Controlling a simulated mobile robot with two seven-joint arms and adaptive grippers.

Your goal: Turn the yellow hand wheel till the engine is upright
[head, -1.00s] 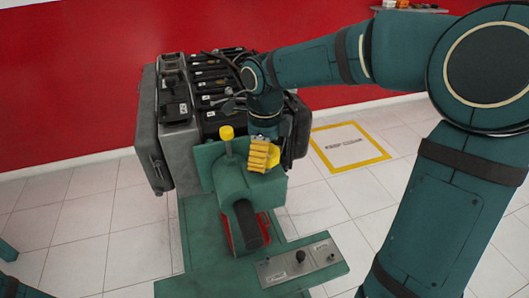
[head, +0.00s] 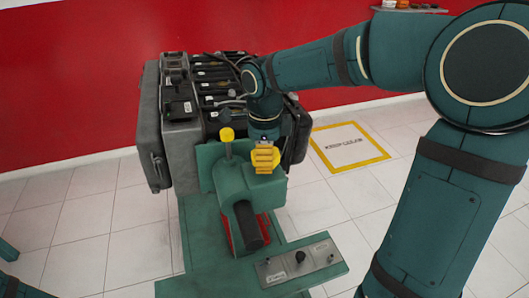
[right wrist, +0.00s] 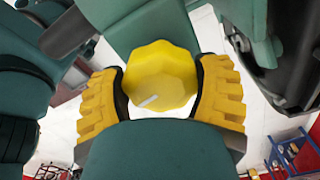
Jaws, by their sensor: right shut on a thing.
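The engine (head: 180,130), a grey and black block with several coil-like parts along its top, sits on the green stand (head: 240,185) in the head view. It leans slightly. The yellow hand wheel (right wrist: 160,75) is a faceted knob with a white mark in the right wrist view. My right gripper (head: 264,160) is at the stand's head in the head view. Its yellow pads press the wheel from both sides, and the gripper (right wrist: 160,95) also shows so in the wrist view. In the head view the pads mostly hide the wheel. My left gripper is out of view.
A yellow-topped lever (head: 227,134) stands just left of my right gripper. A control panel (head: 300,262) with knobs lies on the stand's base. A yellow-framed floor marking (head: 348,147) is at right, with clear tiles around it. A red wall is behind.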

